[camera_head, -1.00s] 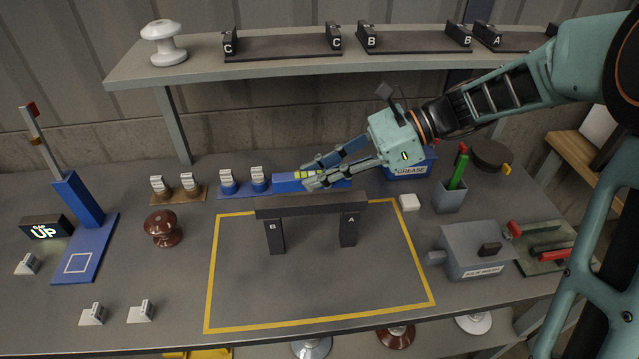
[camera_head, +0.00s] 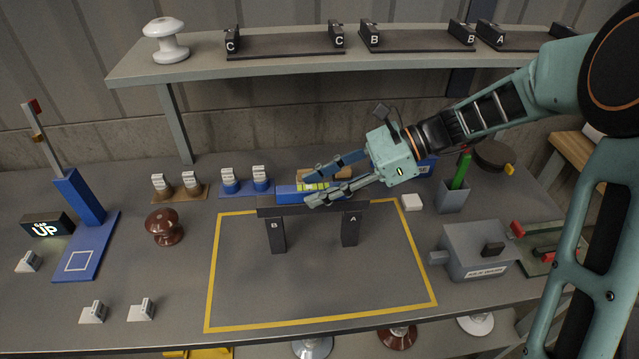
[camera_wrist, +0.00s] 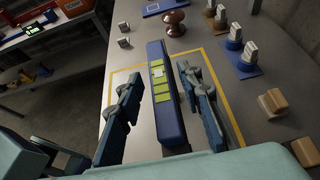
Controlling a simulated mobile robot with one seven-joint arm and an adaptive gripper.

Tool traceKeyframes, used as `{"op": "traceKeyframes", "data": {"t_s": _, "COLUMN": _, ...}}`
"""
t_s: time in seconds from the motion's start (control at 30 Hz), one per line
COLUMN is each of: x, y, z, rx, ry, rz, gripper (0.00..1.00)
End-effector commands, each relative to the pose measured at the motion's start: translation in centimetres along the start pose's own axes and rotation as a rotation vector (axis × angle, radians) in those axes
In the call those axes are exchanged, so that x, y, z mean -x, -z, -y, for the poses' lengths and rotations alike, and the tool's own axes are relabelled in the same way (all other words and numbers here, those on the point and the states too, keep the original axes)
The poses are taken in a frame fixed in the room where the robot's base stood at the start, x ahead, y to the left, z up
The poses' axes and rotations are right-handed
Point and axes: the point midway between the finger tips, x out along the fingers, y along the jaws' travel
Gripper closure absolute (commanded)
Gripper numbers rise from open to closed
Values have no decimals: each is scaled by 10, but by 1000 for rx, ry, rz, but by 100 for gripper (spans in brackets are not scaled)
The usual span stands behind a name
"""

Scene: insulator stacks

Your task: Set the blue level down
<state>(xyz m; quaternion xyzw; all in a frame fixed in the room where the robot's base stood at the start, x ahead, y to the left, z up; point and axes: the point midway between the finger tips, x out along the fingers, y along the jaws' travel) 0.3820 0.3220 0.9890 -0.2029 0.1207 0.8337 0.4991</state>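The blue level (camera_head: 289,194), with yellow-green panels on it, lies lengthwise along the dark crossbar (camera_head: 267,210) on posts B and A. It appears to rest on the bar's top; their contact is partly hidden. In the wrist view, the level (camera_wrist: 173,128) runs between my fingers, with narrow gaps visible on both sides. My gripper (camera_head: 307,190) is open around the level, one finger on its far side and one on its near side. It also shows in the wrist view (camera_wrist: 160,92).
A yellow outline (camera_head: 320,322) surrounds the stand, with clear table in front. A brown insulator (camera_head: 164,227) and blue gauge post (camera_head: 82,205) stand left. A white block (camera_head: 411,202), a green-handled tool in a grey holder (camera_head: 451,200) and a grey box (camera_head: 474,250) stand right.

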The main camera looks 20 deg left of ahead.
Motion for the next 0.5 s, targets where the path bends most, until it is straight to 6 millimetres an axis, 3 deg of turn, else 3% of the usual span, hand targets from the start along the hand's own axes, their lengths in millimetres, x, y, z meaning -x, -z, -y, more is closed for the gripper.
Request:
{"op": "traceKeyframes", "data": {"t_s": 0.3, "x": 2, "y": -3, "z": 0, "rx": 1, "ry": 1, "rz": 0, "gripper": 66}}
{"op": "traceKeyframes", "data": {"t_s": 0.5, "x": 33, "y": -2, "z": 1, "rx": 1, "ry": 5, "rz": -2, "gripper": 66}}
